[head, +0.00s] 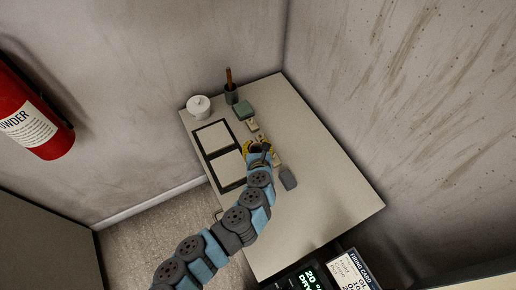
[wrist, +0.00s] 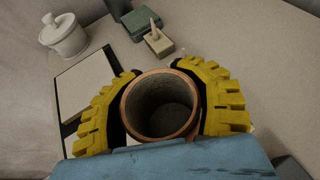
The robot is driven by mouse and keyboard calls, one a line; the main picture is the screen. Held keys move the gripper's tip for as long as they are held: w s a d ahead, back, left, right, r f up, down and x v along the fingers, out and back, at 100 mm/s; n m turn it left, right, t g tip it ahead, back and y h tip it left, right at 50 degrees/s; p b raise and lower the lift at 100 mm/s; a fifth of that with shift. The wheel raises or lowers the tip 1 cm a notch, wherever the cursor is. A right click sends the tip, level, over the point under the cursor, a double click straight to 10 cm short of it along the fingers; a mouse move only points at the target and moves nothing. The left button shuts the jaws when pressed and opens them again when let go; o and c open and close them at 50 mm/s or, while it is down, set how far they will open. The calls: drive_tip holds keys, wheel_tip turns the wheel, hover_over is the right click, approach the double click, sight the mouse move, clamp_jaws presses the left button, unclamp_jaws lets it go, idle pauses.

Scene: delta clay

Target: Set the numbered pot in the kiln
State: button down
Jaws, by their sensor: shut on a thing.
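My gripper (head: 257,150) is over the pale table. In the wrist view its yellow ridged fingers (wrist: 154,70) are closed around both sides of a round pot (wrist: 124,108). The pot has a reddish-brown rim and a dark grey hollow inside, and looks empty. I see it from above with its mouth toward the camera. No number shows on the part in view. In the head view the gripper mostly hides the pot, and I cannot tell whether it touches the table. No kiln can be made out for certain.
On the pale table (head: 325,190) are two dark-framed panels (head: 212,138), a white lidded jar (head: 199,106), a dark cup with a stick (head: 231,96), a green block (head: 243,110) and small stamp-like blocks (head: 253,125). A display (head: 308,278) and a card (head: 350,272) stand at the front. The table's right side is clear.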

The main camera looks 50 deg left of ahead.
sight(258, 151)
drive_tip(key=shift+w+a+f, duration=0.35)
drive_tip(key=shift+w+f, duration=0.1)
drive_tip(key=shift+f, duration=0.15)
drive_tip(key=shift+w+a+f, duration=0.15)
drive_tip(key=shift+w+f, duration=0.15)
drive_tip(key=shift+f, duration=0.25)
drive_tip(key=shift+f+b, duration=0.5)
drive_tip(key=shift+f, duration=0.85)
drive_tip(key=shift+f, duration=0.2)
drive_tip(key=c, duration=0.7)
unclamp_jaws()
